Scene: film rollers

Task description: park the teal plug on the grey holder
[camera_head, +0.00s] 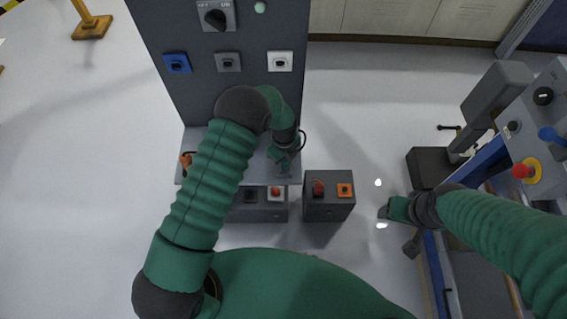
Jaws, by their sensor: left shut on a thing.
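My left gripper (284,162) is over the right part of the grey shelf at the foot of the dark panel. It is shut on what appears to be the teal plug, which is mostly hidden by the green fingers. The grey holder (228,62) is a square piece on the panel, between a blue one (178,63) and a white one (280,61), and looks empty of any plug. My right gripper (391,210) hangs over the floor at the right, away from the panel; its fingers are too small to read.
The dark panel (155,25) carries an OFF dial (215,17) above the holders. An orange item (186,160) is on the shelf's left end. A dark box (328,208) with red and orange parts stands right of the shelf. A blue-framed console (490,150) is at the right.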

